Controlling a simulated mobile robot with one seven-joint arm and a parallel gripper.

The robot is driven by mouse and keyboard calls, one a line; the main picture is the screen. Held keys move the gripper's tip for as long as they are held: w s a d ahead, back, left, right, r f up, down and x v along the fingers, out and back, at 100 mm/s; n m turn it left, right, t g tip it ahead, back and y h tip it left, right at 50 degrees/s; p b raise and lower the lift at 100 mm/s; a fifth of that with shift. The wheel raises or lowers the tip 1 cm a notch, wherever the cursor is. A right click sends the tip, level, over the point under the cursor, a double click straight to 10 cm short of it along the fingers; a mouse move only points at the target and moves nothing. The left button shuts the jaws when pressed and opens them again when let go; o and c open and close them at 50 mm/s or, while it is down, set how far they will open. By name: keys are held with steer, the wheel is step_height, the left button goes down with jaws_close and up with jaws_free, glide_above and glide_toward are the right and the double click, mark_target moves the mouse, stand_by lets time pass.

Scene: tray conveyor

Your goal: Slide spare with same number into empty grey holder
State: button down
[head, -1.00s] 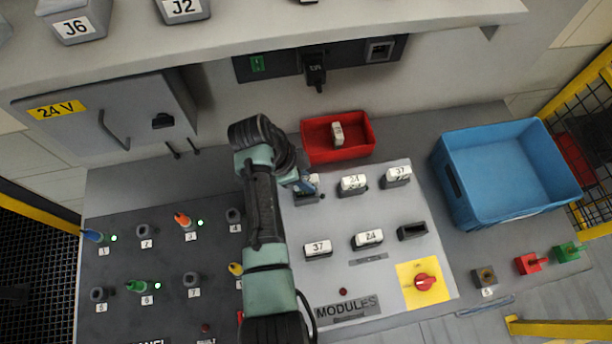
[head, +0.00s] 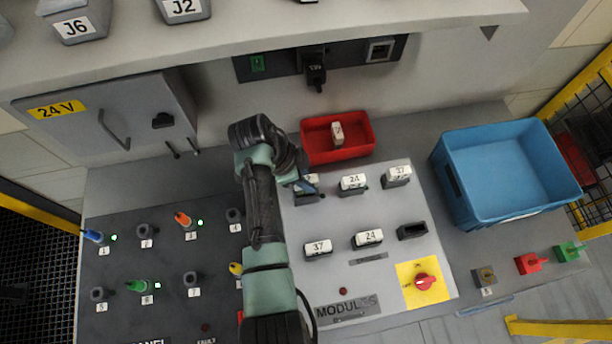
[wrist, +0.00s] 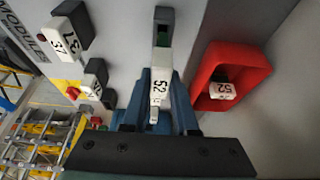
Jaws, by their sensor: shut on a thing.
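My gripper (wrist: 158,108) has blue fingers shut on a white module marked 52 (wrist: 160,62), seen between them in the wrist view. The far end of that module meets a dark grey holder (wrist: 164,17); I cannot tell how deep it sits. In the head view my gripper (head: 303,187) is at the upper left holder (head: 311,199) of the modules panel, partly hidden by my arm. Another white module marked 52 (wrist: 222,90) lies in the red bin (wrist: 249,59). An empty dark grey holder (head: 412,231) is at the panel's right.
Modules marked 24 (head: 353,182) and 37 (head: 318,247) stand in other holders nearby. The red bin (head: 352,157) is just behind the panel. A blue crate (head: 462,205) stands to the right. A yellow plate with a red knob (head: 423,281) is at the front right.

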mark_target(306, 192)
steer(key=shift+f+b, duration=2.3)
steer(key=shift+f, duration=0.35)
steer(key=c, duration=0.6)
jaws_free()
steer(key=b+v, duration=0.1)
steer(key=v, duration=1.2)
